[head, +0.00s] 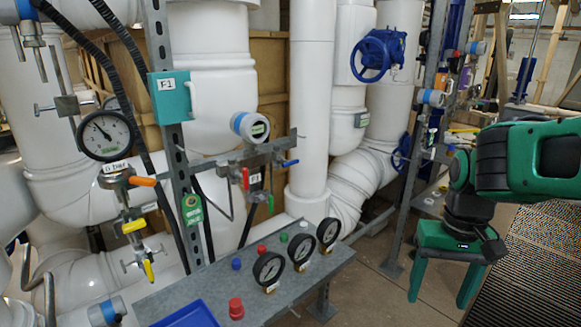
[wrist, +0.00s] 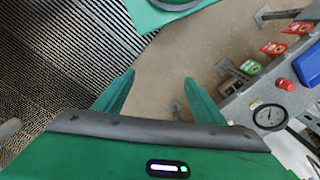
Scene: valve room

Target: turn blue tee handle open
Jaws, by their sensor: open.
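A small blue handle (head: 289,163) sticks out to the right of the valve manifold (head: 258,153) in the head view. It lies roughly level; whether it is a tee shape is too small to tell. A red handle (head: 245,179) and a green handle (head: 270,203) hang below the same manifold. My gripper (head: 442,284) is at the right of the head view, well apart from the manifold, with its fingers pointing down. It is open and empty, and its spread fingers also show in the wrist view (wrist: 158,80). The blue handle does not show in the wrist view.
A grey bench (head: 185,284) with gauges, coloured knobs and a blue tray (head: 188,315) stands in front of the manifold. White pipes fill the back. Floor (head: 352,290) between bench and gripper is clear.

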